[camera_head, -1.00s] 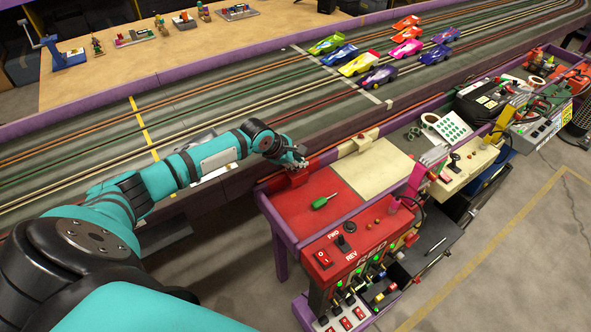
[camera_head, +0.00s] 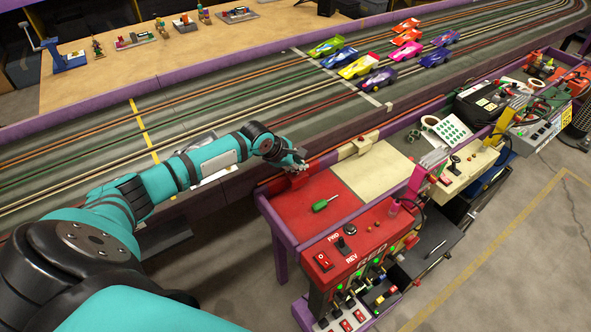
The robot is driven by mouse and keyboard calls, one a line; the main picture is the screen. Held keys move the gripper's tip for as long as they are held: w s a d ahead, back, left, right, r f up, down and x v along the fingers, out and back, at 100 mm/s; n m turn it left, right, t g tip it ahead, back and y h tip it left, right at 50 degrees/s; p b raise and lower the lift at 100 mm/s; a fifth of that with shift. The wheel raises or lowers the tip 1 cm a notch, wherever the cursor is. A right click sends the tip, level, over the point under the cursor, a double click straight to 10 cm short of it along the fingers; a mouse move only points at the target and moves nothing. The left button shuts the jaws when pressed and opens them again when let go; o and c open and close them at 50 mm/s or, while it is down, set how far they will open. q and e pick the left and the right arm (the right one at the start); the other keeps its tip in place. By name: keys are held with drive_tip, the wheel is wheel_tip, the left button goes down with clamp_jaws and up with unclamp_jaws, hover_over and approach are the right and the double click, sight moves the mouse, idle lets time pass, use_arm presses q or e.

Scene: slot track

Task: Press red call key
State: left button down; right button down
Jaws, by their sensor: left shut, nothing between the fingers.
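My left gripper (camera_head: 301,168) is shut and empty. It is at the track-side end of the red driver station, right over a small red box (camera_head: 296,180). This box looks like the red call key's housing. The gripper and wrist cover its top, so I cannot see the key itself or tell whether the fingertips touch it. The red station's tray (camera_head: 290,208) lies below the box. A similar cream box (camera_head: 361,144) with a red button on top stands at the neighbouring cream station. My right gripper is not in view.
A green screwdriver (camera_head: 324,203) lies on the red tray. The red control panel (camera_head: 345,248) with switches and lit green lamps is at the near end. Several toy cars (camera_head: 361,66) stand on the slot track (camera_head: 230,110) behind. The purple rail (camera_head: 283,235) edges the station.

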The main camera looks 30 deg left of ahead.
use_arm(q)
drive_tip(key=shift+f, duration=0.15)
drive_tip(key=shift+f+p, duration=0.3)
drive_tip(key=shift+p, duration=0.05)
idle(0.3)
drive_tip(key=shift+r+p, duration=0.4)
drive_tip(key=shift+p, duration=0.55)
wheel_tip(320, 180, up, 6)
drive_tip(key=p, duration=0.7)
